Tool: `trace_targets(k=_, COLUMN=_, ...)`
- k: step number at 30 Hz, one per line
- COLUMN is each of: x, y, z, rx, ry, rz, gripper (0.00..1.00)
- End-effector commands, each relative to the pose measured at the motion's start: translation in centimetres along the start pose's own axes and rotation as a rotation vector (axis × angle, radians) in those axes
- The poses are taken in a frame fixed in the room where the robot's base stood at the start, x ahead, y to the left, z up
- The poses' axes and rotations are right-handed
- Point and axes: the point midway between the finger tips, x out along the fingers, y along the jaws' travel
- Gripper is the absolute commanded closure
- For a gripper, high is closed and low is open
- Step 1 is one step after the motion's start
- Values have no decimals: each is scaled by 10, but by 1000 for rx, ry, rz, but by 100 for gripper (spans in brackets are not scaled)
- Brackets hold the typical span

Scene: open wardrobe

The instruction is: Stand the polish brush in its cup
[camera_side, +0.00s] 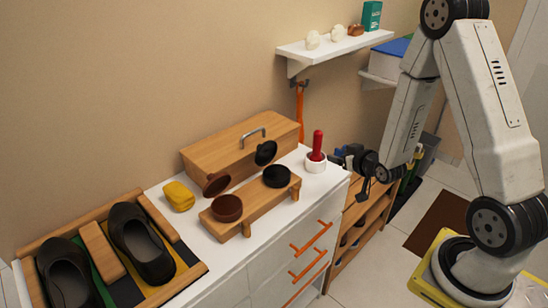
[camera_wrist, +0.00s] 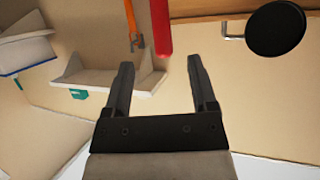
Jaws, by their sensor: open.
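The polish brush (camera_side: 318,143) has a red handle and stands upright in its small white cup (camera_side: 316,163) at the right end of the white dresser top. Its lower end is hidden inside the cup. My gripper (camera_side: 338,156) is just right of the cup, pointing toward it, with nothing between its fingers. In the wrist view, my gripper (camera_wrist: 160,65) is open. The red handle (camera_wrist: 161,25) shows beyond the fingertips, in line with the gap; the cup is not seen there.
A wooden stand (camera_side: 255,208) holds open polish tins with lids, left of the cup. A wooden box (camera_side: 240,148) stands behind it. A yellow sponge (camera_side: 179,196) and a tray with dark shoes (camera_side: 142,243) are farther left. A wall shelf (camera_side: 335,45) hangs above.

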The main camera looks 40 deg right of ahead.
Motion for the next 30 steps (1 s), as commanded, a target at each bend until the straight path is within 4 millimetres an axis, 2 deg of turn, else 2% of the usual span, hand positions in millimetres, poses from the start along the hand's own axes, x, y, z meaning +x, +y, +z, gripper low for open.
trace_targets(k=8, x=-1, y=-11, z=-2, rx=-14, ry=-54, rz=-17, gripper=26)
trace_targets(k=17, x=-18, y=-48, z=-2, rx=-64, ry=-267, rz=-70, gripper=26)
trace_targets(k=23, x=-43, y=-75, z=1, rx=-107, ry=-441, rz=-109, gripper=26)
trace_targets(k=30, x=-84, y=-103, z=5, rx=-163, ry=-650, rz=-154, gripper=26)
